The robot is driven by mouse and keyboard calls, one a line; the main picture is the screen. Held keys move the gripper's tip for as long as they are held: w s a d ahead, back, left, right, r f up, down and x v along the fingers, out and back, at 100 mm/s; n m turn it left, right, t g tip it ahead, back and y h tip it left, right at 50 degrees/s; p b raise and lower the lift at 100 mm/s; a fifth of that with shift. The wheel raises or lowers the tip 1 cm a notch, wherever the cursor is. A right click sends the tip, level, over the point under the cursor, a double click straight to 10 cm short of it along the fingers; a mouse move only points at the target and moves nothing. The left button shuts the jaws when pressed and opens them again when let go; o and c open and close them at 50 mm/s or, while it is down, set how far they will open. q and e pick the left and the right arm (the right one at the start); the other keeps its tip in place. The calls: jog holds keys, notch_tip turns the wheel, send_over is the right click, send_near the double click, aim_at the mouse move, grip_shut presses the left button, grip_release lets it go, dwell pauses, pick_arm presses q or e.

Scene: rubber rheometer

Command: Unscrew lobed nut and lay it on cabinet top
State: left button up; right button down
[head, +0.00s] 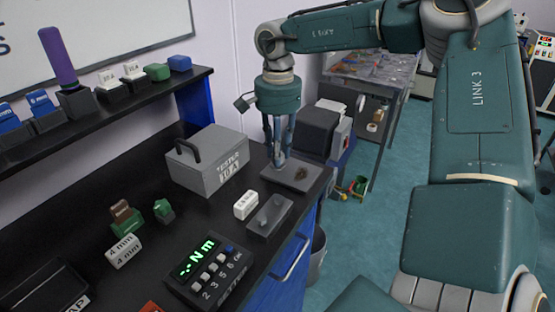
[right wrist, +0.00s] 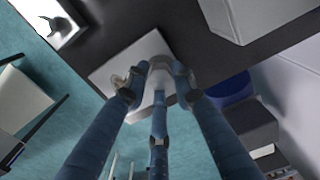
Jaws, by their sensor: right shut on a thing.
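My right gripper (head: 280,158) points down over a grey plate (head: 272,175) near the right end of the black cabinet top (head: 222,229). Its fingers are closed together on a small pale piece, most likely the lobed nut, largely hidden between them. The right wrist view shows the fingertips (right wrist: 158,76) meeting just above the pale plate (right wrist: 103,76). My left gripper is not in view.
A grey case (head: 205,170) with a black handle stands left of the gripper. A white labelled block (head: 246,204), a dark grey block (head: 269,215) and a keypad display (head: 210,270) sit nearer. A shelf (head: 150,95) runs behind. Some black top is bare between them.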

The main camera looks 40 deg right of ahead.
jog(key=shift+r+p, duration=1.35)
jog(key=shift+r, duration=0.95)
